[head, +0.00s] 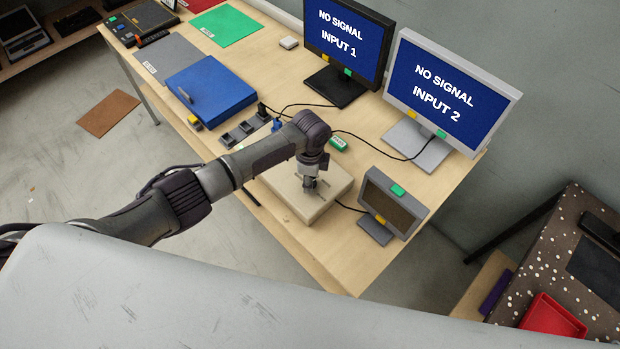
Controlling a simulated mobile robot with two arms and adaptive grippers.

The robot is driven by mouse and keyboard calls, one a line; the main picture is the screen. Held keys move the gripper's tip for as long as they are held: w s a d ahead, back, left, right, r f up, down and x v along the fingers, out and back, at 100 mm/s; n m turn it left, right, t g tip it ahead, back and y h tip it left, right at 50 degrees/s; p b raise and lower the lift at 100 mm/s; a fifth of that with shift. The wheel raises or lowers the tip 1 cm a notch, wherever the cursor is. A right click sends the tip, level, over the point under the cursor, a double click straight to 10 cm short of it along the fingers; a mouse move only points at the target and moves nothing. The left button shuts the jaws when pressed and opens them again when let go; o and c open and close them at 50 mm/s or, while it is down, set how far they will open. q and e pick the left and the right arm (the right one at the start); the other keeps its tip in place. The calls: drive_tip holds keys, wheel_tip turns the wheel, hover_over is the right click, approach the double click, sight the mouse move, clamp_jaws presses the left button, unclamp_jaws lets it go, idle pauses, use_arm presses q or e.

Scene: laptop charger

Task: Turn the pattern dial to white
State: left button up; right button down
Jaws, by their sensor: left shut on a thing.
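The left gripper (311,186) points down onto the top of a beige box (328,202) near the table's front edge. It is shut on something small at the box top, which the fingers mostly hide. I cannot tell any dial markings or a white setting at this size. A small grey screen (391,205) with a dark face stands to the right of the box, with a green tag on top and a yellow one below. A black cable runs between the box and this screen. My right gripper is not in view.
A black monitor (346,42) and a grey monitor (449,92) show NO SIGNAL texts at the back. A blue box (211,91), dark connectors (240,132) and a green piece (338,143) lie on the table (292,243). A red tray (553,318) is at the lower right.

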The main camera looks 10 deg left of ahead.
use_arm(q)
drive_tip(key=shift+w+r+m, duration=0.1)
drive_tip(key=shift+m, duration=1.7)
drive_tip(key=o, duration=1.1)
drive_tip(key=shift+o, duration=0.2)
wheel_tip(320, 180, up, 12)
